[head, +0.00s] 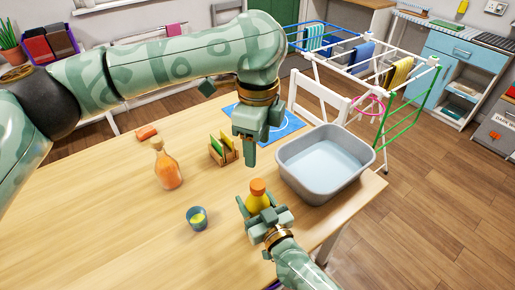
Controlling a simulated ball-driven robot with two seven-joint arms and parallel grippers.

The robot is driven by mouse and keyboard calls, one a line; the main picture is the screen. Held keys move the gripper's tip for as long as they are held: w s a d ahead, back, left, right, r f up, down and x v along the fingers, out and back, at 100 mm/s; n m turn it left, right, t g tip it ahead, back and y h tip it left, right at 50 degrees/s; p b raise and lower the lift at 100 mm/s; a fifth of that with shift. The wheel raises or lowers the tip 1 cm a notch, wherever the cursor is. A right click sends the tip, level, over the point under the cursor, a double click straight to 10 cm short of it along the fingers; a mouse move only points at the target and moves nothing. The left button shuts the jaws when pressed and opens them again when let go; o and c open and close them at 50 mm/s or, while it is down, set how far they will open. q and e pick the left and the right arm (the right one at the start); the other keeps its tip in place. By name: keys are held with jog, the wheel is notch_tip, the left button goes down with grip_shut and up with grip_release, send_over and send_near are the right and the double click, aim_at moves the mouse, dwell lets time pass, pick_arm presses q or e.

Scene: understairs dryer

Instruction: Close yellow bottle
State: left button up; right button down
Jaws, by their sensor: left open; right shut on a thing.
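The yellow bottle (262,202) with its orange cap (257,185) stands upright on the wooden table, near the grey tub. The cap sits on top of the bottle; I cannot tell whether it is tight. My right gripper (254,208) is shut on the yellow bottle, around its body, and hides its lower part. My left gripper (251,148) is open and points downward above and behind the bottle, apart from the cap.
A grey tub (288,172) stands right of the bottle by the table edge. An orange bottle (167,170), a cup (197,218), a wooden holder with sponges (223,150) and a blue mat (284,127) share the table (105,220). A drying rack (398,52) stands behind.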

jog(key=shift+c, duration=2.1)
grip_release()
jog(key=p+v, duration=0.2)
jog(key=v, duration=1.4)
jog(key=shift+s+p, duration=0.2)
jog(key=shift+p, duration=0.1)
jog(key=shift+d, duration=0.1)
